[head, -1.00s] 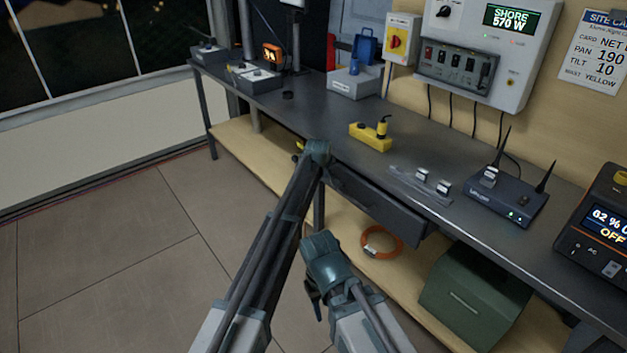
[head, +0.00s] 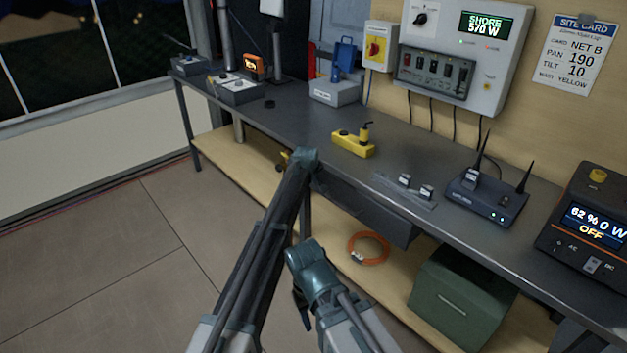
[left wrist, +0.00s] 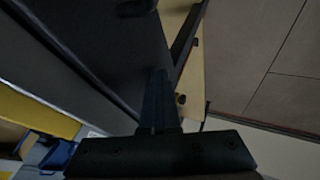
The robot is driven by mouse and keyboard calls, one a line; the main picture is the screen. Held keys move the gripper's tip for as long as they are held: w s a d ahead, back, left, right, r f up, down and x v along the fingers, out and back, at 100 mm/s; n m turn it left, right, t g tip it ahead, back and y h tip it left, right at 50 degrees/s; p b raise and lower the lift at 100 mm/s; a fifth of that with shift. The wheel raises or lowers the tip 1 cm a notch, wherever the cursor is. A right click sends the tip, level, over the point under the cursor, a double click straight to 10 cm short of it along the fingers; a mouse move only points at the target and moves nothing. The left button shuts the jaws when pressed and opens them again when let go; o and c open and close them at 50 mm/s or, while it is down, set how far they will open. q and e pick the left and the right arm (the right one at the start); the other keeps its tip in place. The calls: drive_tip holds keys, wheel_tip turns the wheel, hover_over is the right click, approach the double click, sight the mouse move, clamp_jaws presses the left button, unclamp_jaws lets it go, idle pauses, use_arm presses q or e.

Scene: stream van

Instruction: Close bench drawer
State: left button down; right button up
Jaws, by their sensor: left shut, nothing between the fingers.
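The bench drawer (head: 372,214) is a dark grey front under the bench's front edge, right of my left arm in the head view. Its left end is partly hidden by my arm, and I cannot tell how far it stands out. My left arm reaches up to the bench edge. Its gripper is mostly hidden behind the wrist there. In the left wrist view the left gripper (left wrist: 158,100) is shut and empty, its dark fingers close to a dark surface.
The bench top (head: 300,131) holds a yellow device (head: 353,146), a router (head: 487,202) and a power unit (head: 590,225). Below, an orange cable coil (head: 368,248) and a green case (head: 463,297) sit on the wooden shelf. The floor (head: 95,255) at left is clear.

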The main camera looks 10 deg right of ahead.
use_arm(q)
drive_tip(key=s+a+r+p, duration=0.4)
drive_tip(key=s+r+p, duration=0.4)
drive_tip(key=shift+a, duration=0.4)
drive_tip(key=s+a+f+m+g+y, duration=0.1)
drive_tip(key=s+a+m+g, duration=0.1)
drive_tip(key=s+a, duration=0.8)
drive_tip(key=s+a+f+m+g, duration=0.2)
drive_tip(key=s+a, duration=0.3)
drive_tip(key=s, duration=0.9)
drive_tip(key=s+a+f+m+g+y, duration=0.1)
drive_tip(key=s+a+m+g, duration=0.1)
drive_tip(key=s+a, duration=0.8)
drive_tip(key=s+d+r+m+p, duration=0.2)
drive_tip(key=s+d+r+p, duration=0.2)
drive_tip(key=d+r+p, duration=0.1)
drive_tip(key=s+d+r+m+g+y+p, duration=0.1)
drive_tip(key=s+d+r+p, duration=0.3)
drive_tip(key=d+r+p, duration=0.2)
drive_tip(key=shift+d+m+g, duration=0.3)
drive_tip(key=shift+d+m, duration=0.1)
drive_tip(key=shift+d, duration=0.6)
